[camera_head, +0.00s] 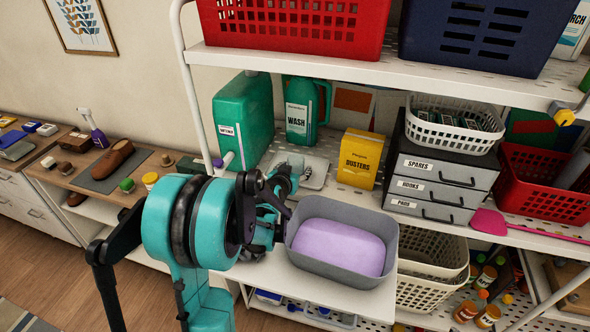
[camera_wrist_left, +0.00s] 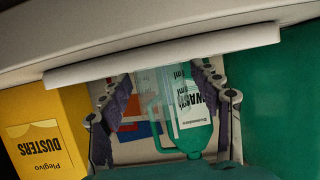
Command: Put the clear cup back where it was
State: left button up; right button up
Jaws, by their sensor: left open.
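My left gripper (camera_head: 284,182) reaches over the middle shelf from the left, its jaws open. In the left wrist view its two fingers (camera_wrist_left: 165,105) stand wide apart, with the green WASH bottle (camera_wrist_left: 195,125) showing beyond and between them. A small clear, glassy shape (camera_head: 296,163), which looks like the clear cup, shows just past the fingertips in the head view. The gripper partly hides it, and I cannot tell whether a finger touches it. A pale shallow tray (camera_head: 317,172) lies right beside it on the shelf. My right gripper is not in view.
A green jug (camera_head: 243,120) and the WASH bottle (camera_head: 300,108) stand behind, with a yellow DUSTERS box (camera_head: 359,158) to the right. A grey tub (camera_head: 300,262) with a lilac block is close in front. The upper shelf (camera_head: 350,66) overhangs the space.

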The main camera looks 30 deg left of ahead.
pick_arm(q)
jog(key=p+v, duration=0.1)
jog(key=v, duration=1.1)
jog(key=shift+r, duration=0.2)
